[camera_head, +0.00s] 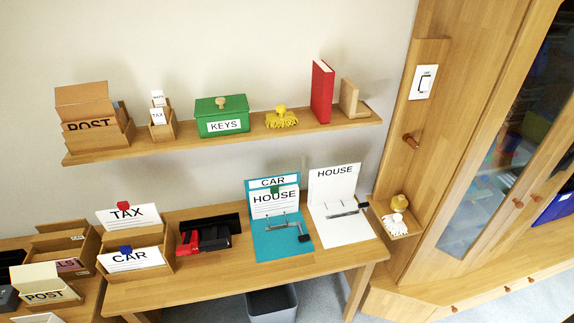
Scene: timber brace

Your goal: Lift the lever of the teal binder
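The teal binder (264,250) lies open on the desk, its back cover leaning up toward the wall. A "CAR" label (271,182) shows at its top, with a sheet marked "HOUSE" (274,205) in front and a small green piece (274,190) at the sheet's upper edge. A metal mechanism (282,226) crosses the teal binder, with a dark-ended lever (303,236) at its right end. The lever looks low, close to the binder; its exact angle is too small to tell. Neither of my grippers is in view.
A white binder (345,232) marked "HOUSE" stands open right beside the teal one, with its own lever (363,206). A black and red tray (207,236) is at left. A shelf (240,137) hangs above. Bare desk (222,282) lies in front.

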